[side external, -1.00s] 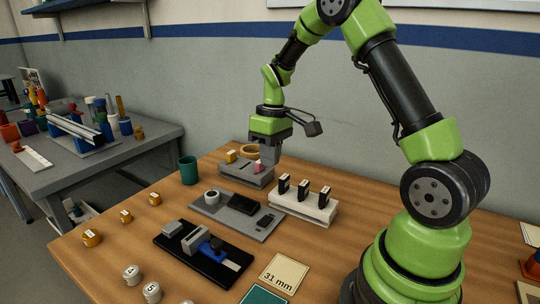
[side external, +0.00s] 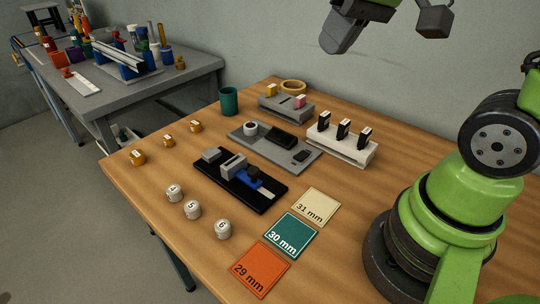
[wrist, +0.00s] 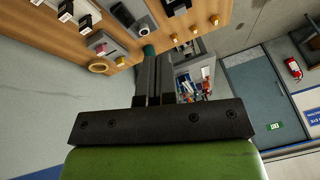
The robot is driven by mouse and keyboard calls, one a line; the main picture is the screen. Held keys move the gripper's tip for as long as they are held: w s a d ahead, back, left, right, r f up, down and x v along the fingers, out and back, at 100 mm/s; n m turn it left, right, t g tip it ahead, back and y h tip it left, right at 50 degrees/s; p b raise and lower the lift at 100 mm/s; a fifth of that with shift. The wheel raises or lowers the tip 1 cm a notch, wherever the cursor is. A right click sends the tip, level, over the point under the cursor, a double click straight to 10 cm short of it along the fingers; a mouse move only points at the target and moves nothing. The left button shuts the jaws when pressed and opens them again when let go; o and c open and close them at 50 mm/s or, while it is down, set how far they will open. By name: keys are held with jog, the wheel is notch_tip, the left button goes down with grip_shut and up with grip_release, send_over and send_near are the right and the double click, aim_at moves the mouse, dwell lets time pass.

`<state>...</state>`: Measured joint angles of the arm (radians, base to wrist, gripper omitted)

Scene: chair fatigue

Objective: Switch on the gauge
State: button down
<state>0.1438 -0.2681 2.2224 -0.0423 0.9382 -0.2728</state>
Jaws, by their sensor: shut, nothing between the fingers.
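My gripper (side external: 340,38) is raised high above the back of the table, shut and empty. Its two fingers lie together in the wrist view (wrist: 154,75). No part is labelled as the gauge, so I cannot tell for certain which it is. A grey plate (side external: 248,142) carries a white ring piece (side external: 250,128), a black block (side external: 283,138) and a small dark piece (side external: 301,156). In front of it, a black base (side external: 262,203) holds grey blocks and a blue slider (side external: 254,175) with a dark knob. No switch can be made out.
A grey block (side external: 286,112) carries a yellow piece (side external: 271,90) and a pink piece (side external: 300,101). A white rack (side external: 340,149) holds three black items. A green cup (side external: 229,101), small numbered cylinders and three mm cards, including a green one (side external: 289,236), stand around. Air around my gripper is clear.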

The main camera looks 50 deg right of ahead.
jog(key=s+a+r+m+t+y, duration=0.1)
jog(key=s+a+t, duration=0.2)
jog(key=s, duration=0.4)
jog(key=n+g, duration=0.4)
jog(key=g, duration=0.4)
send_over(299, 157)
jog(key=d, duration=0.2)
notch_tip(299, 157, down, 16)
jog(key=shift+h, duration=0.3)
jog(key=f, duration=0.4)
jog(key=a+f, duration=0.1)
jog(key=f, duration=0.8)
jog(key=shift+a+f, duration=0.15)
jog(key=shift+a, duration=0.25)
